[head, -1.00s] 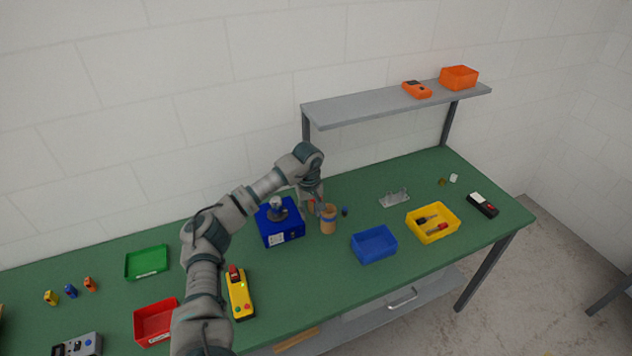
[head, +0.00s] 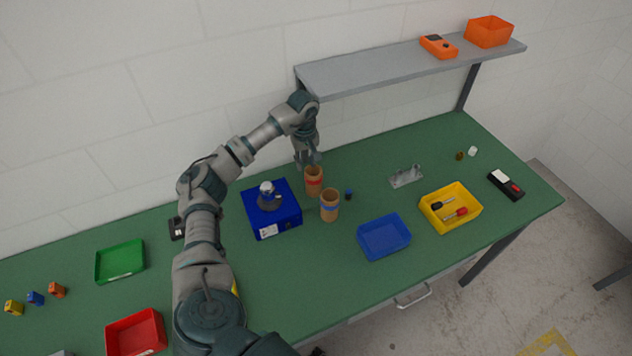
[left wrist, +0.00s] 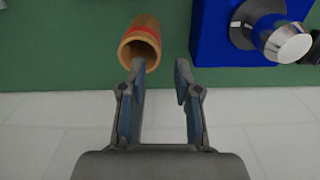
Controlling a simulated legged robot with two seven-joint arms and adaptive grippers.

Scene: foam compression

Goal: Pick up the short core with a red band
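The cardboard core with a red band (head: 314,182) stands on the green bench, beside the blue machine and behind a core with a blue band (head: 329,206). My left gripper (head: 308,160) is just above and behind the red-banded core, pointing down. In the left wrist view, the red-banded core (left wrist: 144,33) shows its open rim. There, the fingers (left wrist: 160,75) are apart with nothing between them. The left finger overlaps the core's rim in the picture, and the gap lies to the core's right. Contact cannot be told. My right gripper is not in view.
The blue machine (head: 285,216) with a metal top is left of the cores. A small dark blue piece (head: 348,194) sits to their right. A blue tray (head: 384,254) and a yellow bin (head: 433,220) are farther right. A grey shelf (head: 390,73) rises behind.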

